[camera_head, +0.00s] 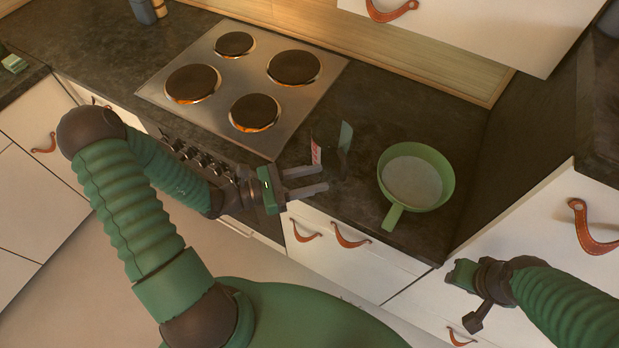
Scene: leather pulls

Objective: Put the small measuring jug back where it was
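A small upright item with red marks on a pale strip (316,151) stands on the dark counter, right of the stove. A thin green upright piece (345,138) is just to its right. These look like parts of one see-through measuring jug, but its outline is too faint to be sure. My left gripper (325,178) is open, its two fingers apart and pointing right, with the tips just in front of and below the red-marked strip. I cannot tell whether they touch it. My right gripper (466,298) is low at the right, away from the jug; its finger gap is unclear.
A green pan (415,180) sits on the counter right of the jug, handle toward the front edge. The stove (245,80) with round dark plates lies to the left. Drawers with leather pulls (350,238) are below the counter. An upper cabinet (480,25) overhangs at the back.

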